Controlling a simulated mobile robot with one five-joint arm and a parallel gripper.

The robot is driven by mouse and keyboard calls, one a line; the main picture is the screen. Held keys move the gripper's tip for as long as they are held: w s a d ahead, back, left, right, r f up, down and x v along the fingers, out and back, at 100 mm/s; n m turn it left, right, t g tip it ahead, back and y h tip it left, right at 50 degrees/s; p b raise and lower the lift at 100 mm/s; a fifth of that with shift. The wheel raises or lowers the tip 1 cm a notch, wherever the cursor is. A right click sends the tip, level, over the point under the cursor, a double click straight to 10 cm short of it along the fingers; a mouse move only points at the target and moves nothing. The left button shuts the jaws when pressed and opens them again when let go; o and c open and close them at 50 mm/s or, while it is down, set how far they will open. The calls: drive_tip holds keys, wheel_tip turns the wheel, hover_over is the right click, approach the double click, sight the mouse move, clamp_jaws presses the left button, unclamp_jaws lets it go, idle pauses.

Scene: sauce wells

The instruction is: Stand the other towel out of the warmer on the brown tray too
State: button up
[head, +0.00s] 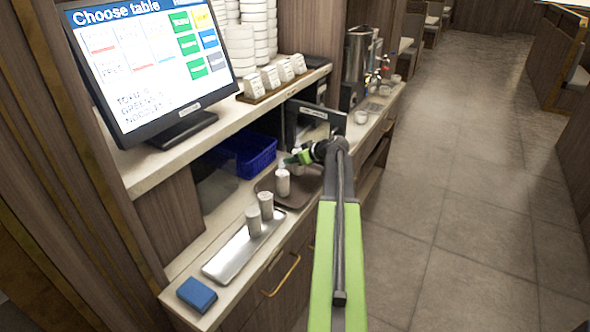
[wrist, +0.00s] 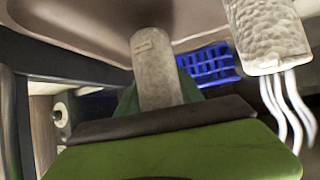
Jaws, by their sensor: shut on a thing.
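My gripper (head: 294,158) is over the back part of the brown tray (head: 313,188). In the wrist view it is shut on a pale, rough rolled towel (wrist: 155,70). That picture is upside down, with the brown tray (wrist: 85,12) at its top; the towel's free end points toward the tray. I cannot tell if it touches. A second towel (wrist: 265,35), with white steam wisps, is beside it, its far end out of frame. In the head view one white towel (head: 283,183) stands upright on the tray; the held one is not clear there. The dark warmer (head: 308,117) is behind my gripper.
A screen (head: 150,65) overhangs the left.

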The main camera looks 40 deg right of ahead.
wheel_tip(320, 180, down, 3)
drive_tip(key=shift+r+b, duration=0.1)
drive_tip(key=shift+b, duration=0.65)
drive_tip(key=shift+r, duration=0.2)
drive_tip(key=shift+f, duration=0.1)
drive_tip(key=o, duration=0.9)
drive_tip(key=shift+f, duration=0.1)
drive_tip(key=o, duration=0.5)
